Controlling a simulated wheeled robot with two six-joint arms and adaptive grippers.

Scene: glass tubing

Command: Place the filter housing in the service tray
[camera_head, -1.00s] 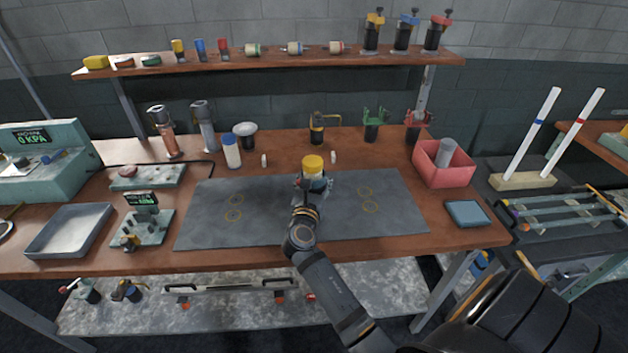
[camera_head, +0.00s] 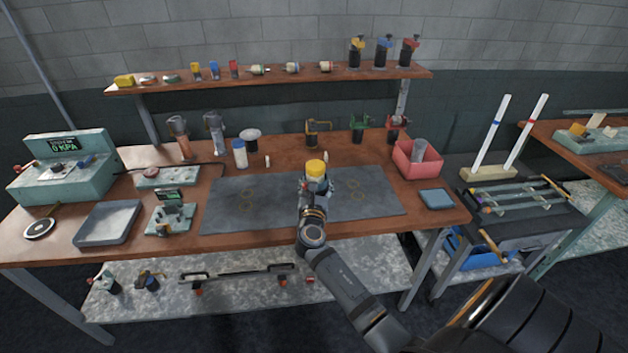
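A short cylinder with a yellow cap, which looks like the filter housing (camera_head: 315,167), is held upright over the middle of the grey mat. My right gripper (camera_head: 315,183) is around its lower part and looks shut on it; the fingers are partly hidden by the wrist. The arm comes in from the lower right. The service tray (camera_head: 107,222), a shallow grey metal tray, sits empty at the left front of the bench, well left of the gripper. My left gripper is not in view.
The grey mat (camera_head: 240,212) is otherwise clear. A small green fixture (camera_head: 170,218) stands between mat and tray, with a teal gauge unit (camera_head: 62,165) behind the tray. A red bin (camera_head: 416,160) and blue pad (camera_head: 436,199) are at right. A shelf (camera_head: 270,80) runs along the back.

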